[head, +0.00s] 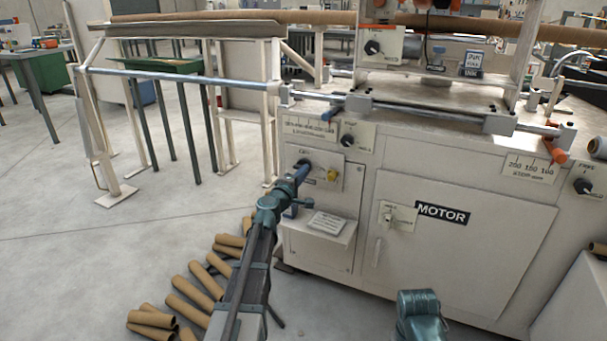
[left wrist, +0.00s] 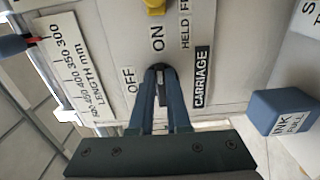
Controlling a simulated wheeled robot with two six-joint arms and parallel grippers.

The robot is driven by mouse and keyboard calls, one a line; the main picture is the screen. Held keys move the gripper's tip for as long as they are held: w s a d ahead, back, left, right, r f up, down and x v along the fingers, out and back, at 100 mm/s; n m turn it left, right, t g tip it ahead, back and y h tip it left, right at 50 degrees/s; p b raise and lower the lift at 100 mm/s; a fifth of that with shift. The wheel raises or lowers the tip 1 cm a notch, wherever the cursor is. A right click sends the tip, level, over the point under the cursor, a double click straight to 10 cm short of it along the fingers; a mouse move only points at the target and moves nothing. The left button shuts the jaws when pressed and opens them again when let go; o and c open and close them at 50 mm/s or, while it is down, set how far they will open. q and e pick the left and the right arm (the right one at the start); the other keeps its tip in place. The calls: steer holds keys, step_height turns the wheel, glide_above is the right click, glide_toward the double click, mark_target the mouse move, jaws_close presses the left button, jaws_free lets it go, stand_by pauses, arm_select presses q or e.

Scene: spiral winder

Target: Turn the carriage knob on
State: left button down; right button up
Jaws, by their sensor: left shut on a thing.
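The carriage panel (head: 325,158) is a pale plate on the front of the winder. In the left wrist view it reads OFF, ON and CARRIAGE (left wrist: 202,77). My left gripper (head: 304,167) reaches this panel, its jaws pointing into it. In the left wrist view the two blue fingers (left wrist: 161,80) are closed on the dark carriage knob (left wrist: 158,67), below the ON word and beside the OFF word. The fingers cover most of the knob, so I cannot tell exactly which way it points.
A yellow knob (head: 332,174) sits just right of the carriage knob. A blue block marked INK FULL (left wrist: 285,110) stands close by in the left wrist view. Cardboard tubes (head: 185,290) lie on the floor beside my left arm. A MOTOR door (head: 442,213) is to the right.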

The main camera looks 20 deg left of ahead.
arm_select(q)
steer(key=c, duration=0.9)
jaws_free()
steer(key=s, duration=1.3)
steer(key=shift+s+a, duration=0.3)
steer(key=shift+s, duration=0.1)
